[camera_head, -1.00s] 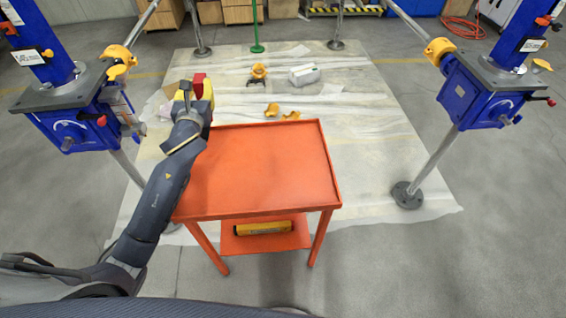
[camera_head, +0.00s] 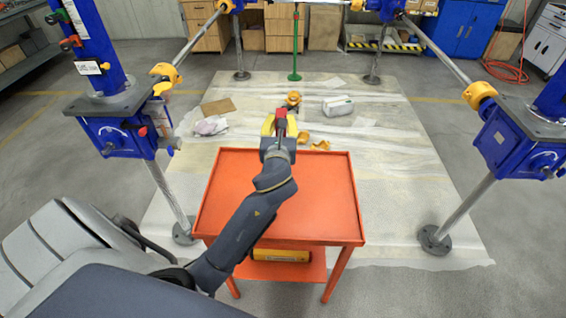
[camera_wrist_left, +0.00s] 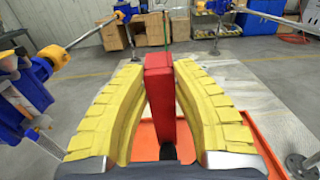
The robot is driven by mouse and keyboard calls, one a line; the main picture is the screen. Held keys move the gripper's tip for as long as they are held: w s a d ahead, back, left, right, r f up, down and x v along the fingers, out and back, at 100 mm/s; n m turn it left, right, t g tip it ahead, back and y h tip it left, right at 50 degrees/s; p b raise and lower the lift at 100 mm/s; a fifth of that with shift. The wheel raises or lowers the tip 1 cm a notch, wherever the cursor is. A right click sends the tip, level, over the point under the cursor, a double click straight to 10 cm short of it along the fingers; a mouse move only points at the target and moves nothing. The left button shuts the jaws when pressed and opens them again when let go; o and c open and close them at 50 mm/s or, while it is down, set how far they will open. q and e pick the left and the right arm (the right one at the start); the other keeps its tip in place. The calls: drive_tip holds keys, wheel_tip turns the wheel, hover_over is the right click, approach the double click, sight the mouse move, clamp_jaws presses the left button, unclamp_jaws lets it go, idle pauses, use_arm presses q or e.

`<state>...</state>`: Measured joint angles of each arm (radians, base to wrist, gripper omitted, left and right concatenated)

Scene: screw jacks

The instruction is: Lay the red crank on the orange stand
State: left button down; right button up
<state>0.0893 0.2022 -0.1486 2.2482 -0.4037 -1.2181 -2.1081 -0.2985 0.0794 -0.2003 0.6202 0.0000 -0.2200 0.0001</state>
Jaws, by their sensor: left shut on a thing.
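The red crank (camera_wrist_left: 160,88) is between the yellow fingers of my left gripper (camera_wrist_left: 160,75) in the left wrist view. In the head view its red end (camera_head: 281,118) shows at the gripper (camera_head: 280,128). My left gripper is shut on the crank and holds it over the far part of the orange stand (camera_head: 325,200); its height above the top is hard to tell. The stand has a flat, rimmed top that is otherwise bare. The crank's far end is partly hidden. My right gripper is not in view.
A yellow object (camera_head: 281,255) lies on the stand's lower shelf. Blue screw jacks (camera_head: 118,135) stand left and right (camera_head: 515,140) on metal poles.

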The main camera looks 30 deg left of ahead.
use_arm(q)
wheel_tip(320, 180, down, 14)
drive_tip(key=shift+f, duration=0.15)
idle(0.7)
drive_tip(key=shift+f, duration=0.15)
drive_tip(key=c, duration=1.2)
unclamp_jaws()
drive_tip(key=shift+f, duration=0.1)
drive_tip(key=v, duration=1.2)
